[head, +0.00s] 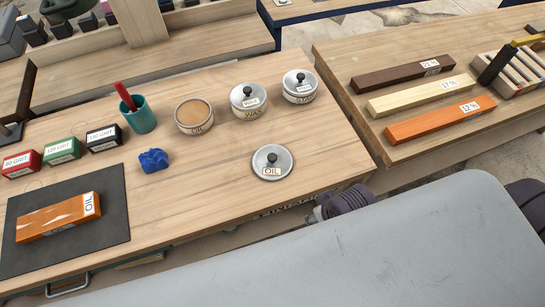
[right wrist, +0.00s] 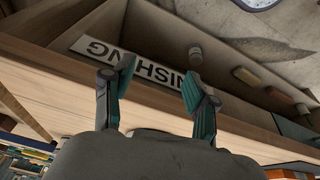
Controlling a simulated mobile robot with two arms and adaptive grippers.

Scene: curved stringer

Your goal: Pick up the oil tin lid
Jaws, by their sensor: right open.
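The oil tin lid (head: 272,161) is a round grey metal lid with a black knob and an OIL label. It lies flat on the wooden bench, near its front right edge. The oil tin (head: 194,116) stands open behind and to the left of it, with tan contents. In the right wrist view my right gripper (right wrist: 158,88) is open, with nothing between its teal-padded fingers. It faces the bench's front, where a FINISHING sign (right wrist: 95,48) shows upside down. The lid is not visible in that view. My left gripper is in neither view.
Two lidded tins, one marked WAX (head: 251,102) and another (head: 299,87), stand behind the lid. A blue crumpled cloth (head: 154,160), teal cup (head: 138,116) and dark mat (head: 105,225) are to the left. Bench around the lid is clear.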

